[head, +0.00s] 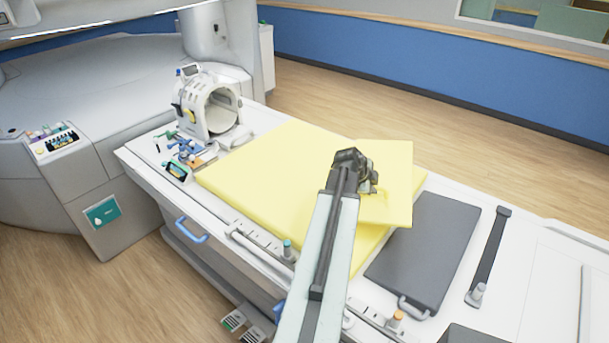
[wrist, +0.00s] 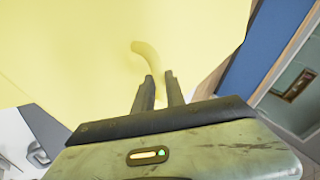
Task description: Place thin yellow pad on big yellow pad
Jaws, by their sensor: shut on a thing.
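The big yellow pad (head: 262,173) lies flat on the white patient table. The thin yellow pad (head: 392,166) is a smaller, paler square at the big pad's right end, overlapping it and partly hidden by my arm. My gripper (head: 370,185) is at the thin pad's left part, shut on it. In the wrist view my gripper (wrist: 159,84) has its fingertips at a curved yellow handle on the thin pad (wrist: 90,50), which fills most of the picture. I cannot tell whether the thin pad rests on the big pad or hangs just above it.
A white ring-shaped coil (head: 212,108) stands at the table's far left end, with small coloured items beside it. A dark grey pad (head: 425,248) lies right of the yellow pads. A black strap (head: 489,255) crosses the table farther right. The magnet housing is at left.

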